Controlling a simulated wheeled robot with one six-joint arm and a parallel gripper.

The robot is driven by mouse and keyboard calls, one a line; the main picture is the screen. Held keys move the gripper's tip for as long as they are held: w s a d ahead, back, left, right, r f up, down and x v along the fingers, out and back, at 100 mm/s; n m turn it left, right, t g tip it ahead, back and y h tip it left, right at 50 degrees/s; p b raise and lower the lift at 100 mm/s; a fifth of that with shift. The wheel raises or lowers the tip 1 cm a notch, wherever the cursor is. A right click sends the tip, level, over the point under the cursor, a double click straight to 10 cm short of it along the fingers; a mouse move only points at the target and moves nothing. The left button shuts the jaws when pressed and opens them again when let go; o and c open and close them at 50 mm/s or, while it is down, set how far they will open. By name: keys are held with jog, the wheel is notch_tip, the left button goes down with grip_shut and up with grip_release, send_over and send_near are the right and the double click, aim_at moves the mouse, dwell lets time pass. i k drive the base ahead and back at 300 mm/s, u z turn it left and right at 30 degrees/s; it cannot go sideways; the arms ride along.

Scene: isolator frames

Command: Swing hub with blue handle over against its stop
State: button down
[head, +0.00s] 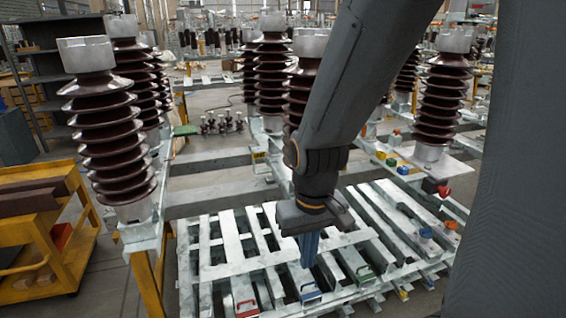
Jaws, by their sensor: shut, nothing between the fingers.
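A small blue handle (311,293) shows low in the head view, on the slatted pale metal frame, just below my gripper. The hub that carries it is too small to make out clearly, and I cannot tell its angle or where its stop is. My gripper (309,262) points down over the frame, its blue fingers together with nothing between them. The fingertips appear just above the blue handle; I cannot tell whether they touch it.
A red handle (246,308) lies left of the blue one and a green handle (365,272) right of it. Brown ribbed insulators (108,140) stand around the frame. A yellow cart (45,235) stands at left. My arm hides part of the middle.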

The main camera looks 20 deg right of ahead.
aim_at(277, 138)
jog(key=k, duration=0.15)
jog(key=z, duration=0.95)
jog(key=i, duration=0.75)
jog(key=u, duration=0.95)
